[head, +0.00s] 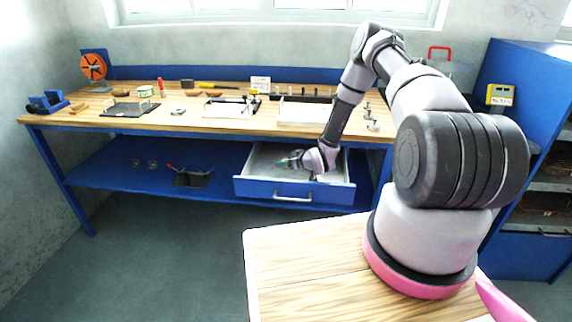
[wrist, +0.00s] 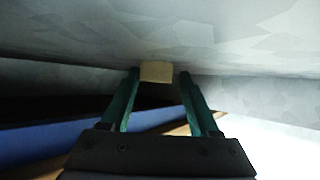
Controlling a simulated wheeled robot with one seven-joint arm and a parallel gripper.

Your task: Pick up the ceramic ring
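My gripper (head: 285,162) reaches down into the open drawer under the workbench in the head view. In the wrist view its two teal fingers (wrist: 159,75) are apart. A small beige piece (wrist: 156,72) shows between the fingertips, close to the left one, with a narrow gap to the right one. It looks like a short block or a ring seen edge-on; no hole shows, so I cannot tell for sure that it is the ceramic ring. In the head view I cannot make this piece out at my gripper.
The blue-fronted drawer (head: 260,189) is pulled out, with its walls around my gripper. The wooden bench top (head: 185,123) above holds trays, tools and small parts. A lower blue shelf (head: 120,172) carries a dark tray (head: 192,181). A blue cabinet (head: 519,75) stands at the right.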

